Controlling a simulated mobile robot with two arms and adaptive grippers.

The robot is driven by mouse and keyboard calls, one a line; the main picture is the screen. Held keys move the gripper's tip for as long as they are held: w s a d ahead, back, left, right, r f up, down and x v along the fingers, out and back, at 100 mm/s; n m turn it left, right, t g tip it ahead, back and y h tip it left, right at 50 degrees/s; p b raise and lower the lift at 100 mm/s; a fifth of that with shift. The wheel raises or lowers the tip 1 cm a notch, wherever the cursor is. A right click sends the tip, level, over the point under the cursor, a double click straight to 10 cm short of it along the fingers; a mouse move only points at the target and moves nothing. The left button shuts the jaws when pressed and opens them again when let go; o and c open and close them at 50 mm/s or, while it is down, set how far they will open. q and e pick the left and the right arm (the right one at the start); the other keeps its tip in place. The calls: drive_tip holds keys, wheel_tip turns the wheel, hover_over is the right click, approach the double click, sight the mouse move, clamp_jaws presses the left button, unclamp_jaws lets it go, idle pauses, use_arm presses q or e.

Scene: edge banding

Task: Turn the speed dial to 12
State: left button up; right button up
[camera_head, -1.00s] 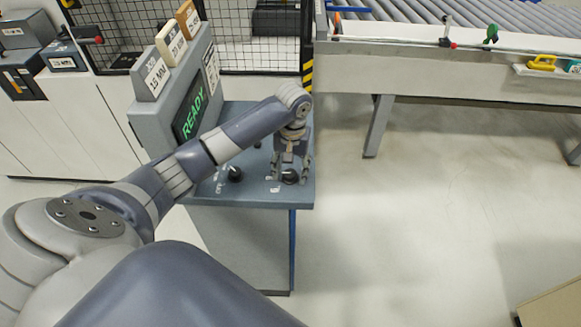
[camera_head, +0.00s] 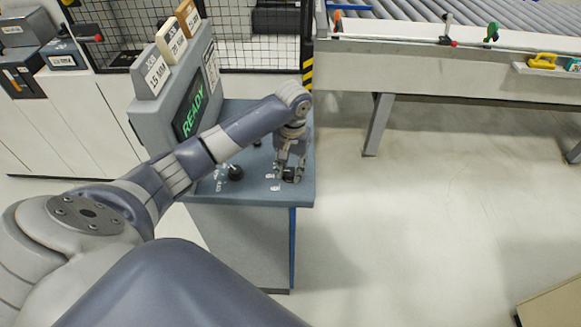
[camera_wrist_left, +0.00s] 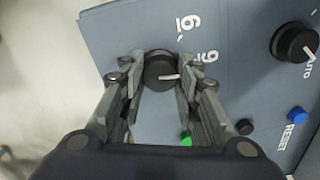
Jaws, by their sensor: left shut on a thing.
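The speed dial (camera_wrist_left: 158,72) is a round black knob with a white pointer line on a grey-blue control panel (camera_wrist_left: 115,35). In the left wrist view its pointer points right. Two underlined digits, seen rotated, are printed nearby; they look like a 6 and a 9. No 12 is legible. My left gripper (camera_head: 288,177) is over the right front of the panel in the head view. In the left wrist view its fingers (camera_wrist_left: 160,82) are on both sides of the dial, shut on it. In the head view the fingers partly hide the dial. My right gripper is not in view.
A second black knob (camera_wrist_left: 293,43), marked AUTO, sits beside the dial. A blue button (camera_wrist_left: 297,114) marked RESET, a green button (camera_wrist_left: 186,139) and a black button (camera_wrist_left: 245,126) are near. A screen (camera_head: 190,113) reads READY. A roller conveyor (camera_head: 440,60) stands at the right.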

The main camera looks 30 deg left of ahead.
sight(291, 172)
use_arm(q)
drive_tip(key=m, duration=0.5)
drive_tip(key=shift+r+m, duration=0.1)
drive_tip(key=shift+m, duration=1)
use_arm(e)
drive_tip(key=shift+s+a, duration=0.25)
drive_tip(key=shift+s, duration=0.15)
use_arm(q)
drive_tip(key=shift+m, duration=0.3)
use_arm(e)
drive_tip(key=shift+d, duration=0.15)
use_arm(q)
drive_tip(key=o, duration=1.1)
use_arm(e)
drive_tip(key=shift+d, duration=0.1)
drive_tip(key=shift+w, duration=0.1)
use_arm(q)
drive_tip(key=shift+r, duration=0.2)
wheel_tip(291, 172, up, 12)
drive_tip(key=shift+s+d+f, duration=0.15)
drive_tip(key=shift+f, duration=0.05)
